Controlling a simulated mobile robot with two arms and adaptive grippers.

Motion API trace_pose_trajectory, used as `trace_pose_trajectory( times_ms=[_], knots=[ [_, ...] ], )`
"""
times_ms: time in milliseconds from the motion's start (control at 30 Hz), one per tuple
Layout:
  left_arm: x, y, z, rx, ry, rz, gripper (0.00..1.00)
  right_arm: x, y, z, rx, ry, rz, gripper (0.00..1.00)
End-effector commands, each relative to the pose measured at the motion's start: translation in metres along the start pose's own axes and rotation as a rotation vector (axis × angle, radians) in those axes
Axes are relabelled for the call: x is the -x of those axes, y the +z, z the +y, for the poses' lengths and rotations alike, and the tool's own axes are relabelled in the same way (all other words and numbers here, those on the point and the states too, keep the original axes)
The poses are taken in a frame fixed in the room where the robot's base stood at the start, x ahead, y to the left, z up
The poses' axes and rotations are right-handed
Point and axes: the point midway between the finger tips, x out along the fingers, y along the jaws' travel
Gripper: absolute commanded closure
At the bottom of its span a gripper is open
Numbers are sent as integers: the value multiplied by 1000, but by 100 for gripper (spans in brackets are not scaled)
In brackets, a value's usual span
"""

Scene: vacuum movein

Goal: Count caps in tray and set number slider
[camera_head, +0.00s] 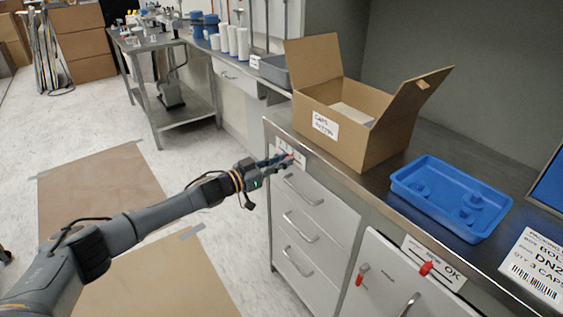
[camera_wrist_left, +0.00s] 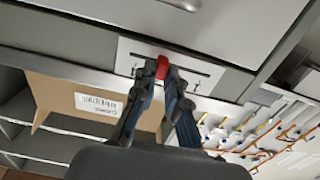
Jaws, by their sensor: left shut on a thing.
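The blue tray (camera_head: 405,181) sits on the steel counter at the right in the head view. It holds a few small round caps (camera_head: 473,200) of the same blue, and I cannot tell their exact number. The number slider is a white plate (camera_head: 325,174) on the counter's front edge, with a red knob that shows in the left wrist view (camera_wrist_left: 162,67). My left gripper (camera_head: 287,160) is at this plate and shut on the red knob. In the left wrist view its fingertips (camera_wrist_left: 161,82) are close around the knob. My right gripper is not in view.
An open cardboard box (camera_head: 345,135) stands on the counter behind the slider. A label card (camera_head: 535,265) reading "QTY 3 CAPS" is at the right. A second plate with a red knob (camera_head: 427,268) is on the counter front. White drawers (camera_head: 310,225) are below my gripper.

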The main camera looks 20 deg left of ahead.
Motion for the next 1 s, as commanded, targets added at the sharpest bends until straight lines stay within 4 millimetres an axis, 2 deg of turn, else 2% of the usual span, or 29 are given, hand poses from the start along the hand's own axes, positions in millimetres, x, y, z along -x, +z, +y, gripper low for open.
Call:
trace_pose_trajectory(
  times_ms=[200,233,300,333,667,833,1000],
  knots=[
    [0,0,0,0,0,1,100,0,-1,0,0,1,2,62],
    [0,0,0,0,0,1,82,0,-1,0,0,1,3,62],
    [0,0,0,0,0,1,67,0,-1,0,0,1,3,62],
    [0,0,0,0,0,1,64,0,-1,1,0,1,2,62],
    [3,1,0,0,0,0,64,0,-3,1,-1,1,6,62],
    [25,2,-1,0,-2,-2,64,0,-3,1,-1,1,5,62],
    [62,2,-1,2,-1,-4,64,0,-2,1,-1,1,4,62]
  ],
)
